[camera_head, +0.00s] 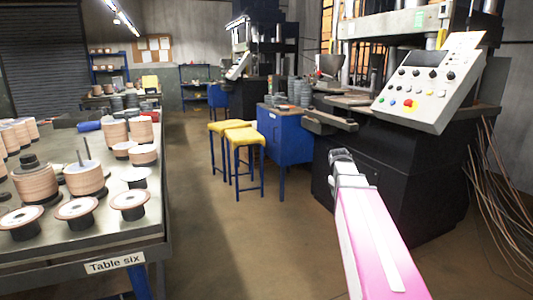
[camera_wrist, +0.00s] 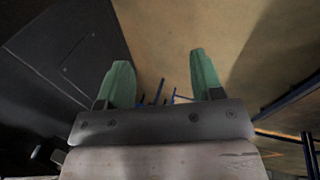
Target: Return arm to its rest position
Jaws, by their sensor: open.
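My arm, pink and white, reaches forward from the lower right in the head view and ends in my gripper (camera_head: 342,158). It is in the air in front of the black press base, to the right of the yellow stools. In the wrist view, the two green fingers of my gripper (camera_wrist: 165,85) stand wide apart with nothing between them. Bare brown floor and thin blue stool legs show beyond the fingers.
A metal table (camera_head: 135,248) labelled "Table six" holds several stacks of discs at left. Yellow stools (camera_head: 240,134) and a blue cabinet (camera_head: 285,140) stand mid-scene. The press control panel (camera_head: 428,88) is at right, near my arm.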

